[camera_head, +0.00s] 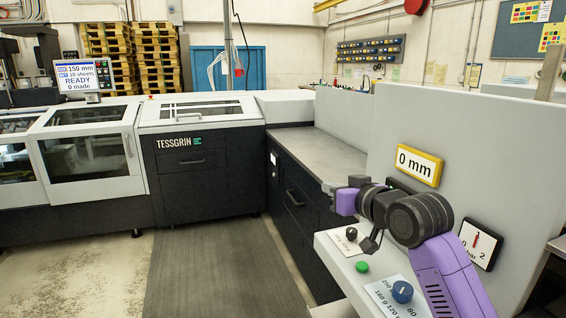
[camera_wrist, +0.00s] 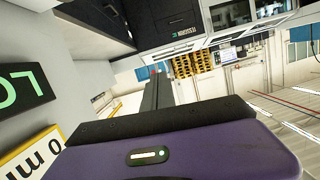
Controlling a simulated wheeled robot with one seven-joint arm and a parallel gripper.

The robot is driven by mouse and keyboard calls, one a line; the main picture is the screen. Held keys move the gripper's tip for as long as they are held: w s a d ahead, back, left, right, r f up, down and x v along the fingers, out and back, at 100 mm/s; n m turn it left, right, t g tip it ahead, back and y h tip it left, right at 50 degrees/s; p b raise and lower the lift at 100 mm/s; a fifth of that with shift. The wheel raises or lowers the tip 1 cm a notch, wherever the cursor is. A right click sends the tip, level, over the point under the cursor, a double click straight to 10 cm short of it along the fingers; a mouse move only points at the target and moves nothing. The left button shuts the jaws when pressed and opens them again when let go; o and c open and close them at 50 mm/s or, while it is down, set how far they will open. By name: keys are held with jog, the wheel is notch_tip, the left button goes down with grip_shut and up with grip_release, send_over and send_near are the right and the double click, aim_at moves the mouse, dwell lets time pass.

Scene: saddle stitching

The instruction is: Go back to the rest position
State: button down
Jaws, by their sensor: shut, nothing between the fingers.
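My gripper (camera_wrist: 157,90) shows in the wrist view as a purple body with dark fingers shut together and nothing between them. In the head view my arm reaches in from the lower right, purple with black joints, and its wrist is folded above the front of the control panel (camera_head: 334,262). The fingers are small there and partly hidden by the wrist.
The panel carries a black knob (camera_head: 351,233), a green button (camera_head: 361,267) and a blue knob (camera_head: 402,291) close to my arm. A gauge (camera_head: 479,243) is on the upright grey housing. The TESSGRIN machine (camera_head: 205,165) stands left, with a ready screen (camera_head: 84,76). The floor mat is clear.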

jog(key=s+d+f+m+h, duration=0.1)
jog(key=s+f, duration=0.6)
jog(key=s, duration=1.2)
jog(key=s+d+f+m+h, duration=0.1)
jog(key=s+d+f+h, duration=0.2)
jog(key=s+f, duration=0.5)
jog(key=s+d+f+m+h, duration=0.1)
jog(key=s+d+f, duration=0.3)
jog(key=s, duration=2.8)
notch_tip(320, 180, down, 4)
jog(key=shift+s+d+f+m+t+h, duration=0.1)
jog(key=shift+s+d+m+t+h, duration=0.2)
jog(key=shift+t+h, duration=0.15)
